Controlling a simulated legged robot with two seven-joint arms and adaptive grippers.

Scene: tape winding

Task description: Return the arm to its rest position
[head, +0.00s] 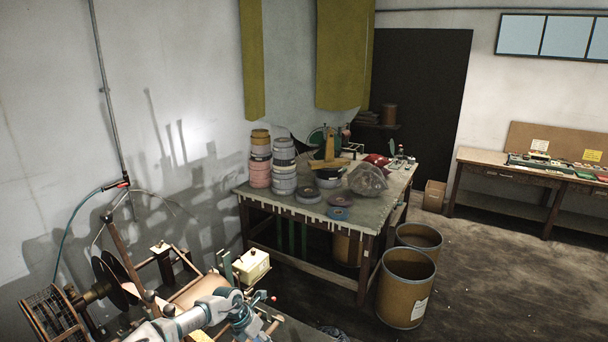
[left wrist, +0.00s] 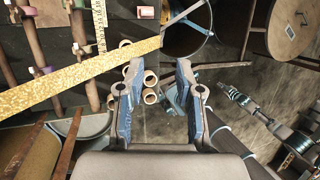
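A grey and teal arm of mine (head: 195,318) shows low in the head view, reaching right beside the winding machine at bottom left. A speckled gold strip (left wrist: 75,72) crosses the upper left of that view.
The winding machine with a dark reel (head: 112,280) and a cream box (head: 251,266) stands at bottom left.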

